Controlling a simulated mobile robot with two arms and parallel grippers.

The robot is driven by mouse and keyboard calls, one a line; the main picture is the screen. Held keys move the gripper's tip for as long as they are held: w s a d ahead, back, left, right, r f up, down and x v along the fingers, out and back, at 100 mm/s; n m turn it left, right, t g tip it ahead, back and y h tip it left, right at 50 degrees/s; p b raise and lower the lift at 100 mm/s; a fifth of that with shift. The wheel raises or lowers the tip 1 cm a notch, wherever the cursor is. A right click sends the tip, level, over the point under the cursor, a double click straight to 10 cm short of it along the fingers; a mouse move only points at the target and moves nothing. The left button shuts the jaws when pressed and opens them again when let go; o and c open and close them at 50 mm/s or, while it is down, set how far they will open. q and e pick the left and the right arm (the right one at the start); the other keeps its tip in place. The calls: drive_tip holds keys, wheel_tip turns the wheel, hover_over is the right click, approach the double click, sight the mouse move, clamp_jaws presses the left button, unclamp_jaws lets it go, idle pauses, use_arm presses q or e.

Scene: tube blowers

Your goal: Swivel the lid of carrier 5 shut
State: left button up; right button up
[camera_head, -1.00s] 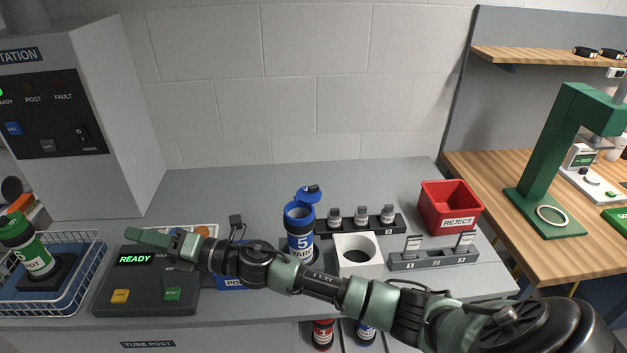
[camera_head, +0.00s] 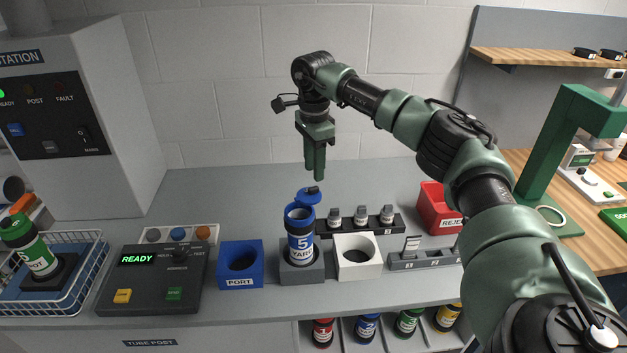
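Carrier 5 (camera_head: 300,243) is a blue and white tube marked 5. It stands upright in a grey holder (camera_head: 302,276) on the counter, and its round mouth shows. Its blue lid (camera_head: 307,198) is swung open toward the back, off the mouth, with a small black knob on it. My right gripper (camera_head: 315,178) points down just above and behind the lid. Its green fingers look shut, side by side, with nothing between them. They appear apart from the lid. My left gripper is not in view.
A blue PORT block (camera_head: 240,265) and a READY console (camera_head: 150,280) stand left of the carrier. A white block with a hole (camera_head: 358,258) is close on its right. A black rack of small parts (camera_head: 345,225) is behind, and a red reject bin (camera_head: 436,205) stands further right.

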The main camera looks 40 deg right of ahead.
sight(314, 187)
wheel_tip(314, 187, down, 4)
drive_tip(key=shift+p, duration=0.7)
drive_tip(key=shift+f, duration=0.7)
clamp_jaws()
